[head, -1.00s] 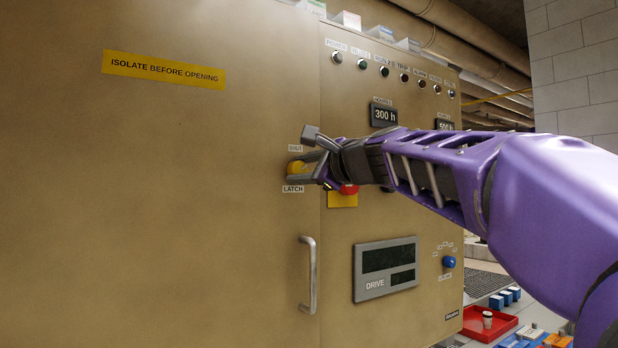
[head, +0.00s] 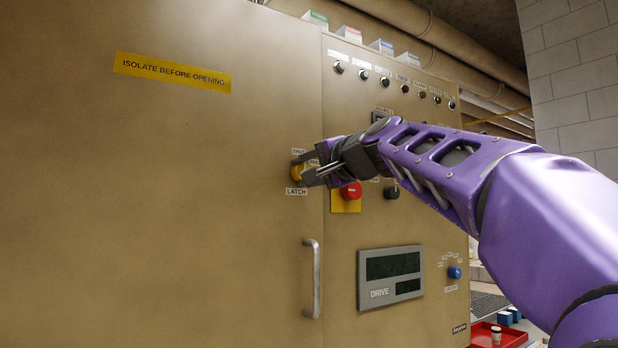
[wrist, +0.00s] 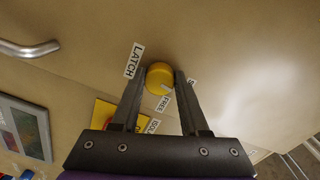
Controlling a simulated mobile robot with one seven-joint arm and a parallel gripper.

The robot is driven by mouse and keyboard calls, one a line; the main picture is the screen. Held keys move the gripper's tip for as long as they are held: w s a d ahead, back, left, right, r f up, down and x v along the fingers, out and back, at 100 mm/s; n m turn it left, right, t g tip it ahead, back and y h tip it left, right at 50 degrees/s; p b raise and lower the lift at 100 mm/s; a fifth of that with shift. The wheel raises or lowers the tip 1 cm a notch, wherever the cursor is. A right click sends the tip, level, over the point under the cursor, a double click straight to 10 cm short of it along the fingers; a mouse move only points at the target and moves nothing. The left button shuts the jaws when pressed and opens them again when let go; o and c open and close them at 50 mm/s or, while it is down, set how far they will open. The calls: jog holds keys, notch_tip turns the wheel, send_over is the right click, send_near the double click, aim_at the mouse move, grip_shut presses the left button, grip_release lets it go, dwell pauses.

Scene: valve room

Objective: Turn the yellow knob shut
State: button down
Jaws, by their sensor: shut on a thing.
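The yellow knob (head: 297,172) is on the tan cabinet door, near the door's right edge. It also shows in the wrist view (wrist: 157,74), between the two fingers. A pale mark on its face points down in that view, close to the FREE label (wrist: 166,103). The SHUT label (head: 298,151) is above the knob in the head view; in the wrist view a finger covers most of it. The LATCH label (head: 297,191) is below the knob. My gripper (head: 305,169) is shut on the knob, one finger on each side; it also shows in the wrist view (wrist: 161,74).
A red button (head: 351,191) on a yellow plate is just right of and below my gripper. A black knob (head: 391,192) sits right of it. A metal door handle (head: 312,279) stands below. A DRIVE display (head: 390,277) and blue knob (head: 454,272) are lower right.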

jog(key=shift+n, duration=0.6)
jog(key=shift+c, duration=2.1)
grip_release()
jog(key=shift+s+d, duration=0.1)
jog(key=shift+s, duration=0.05)
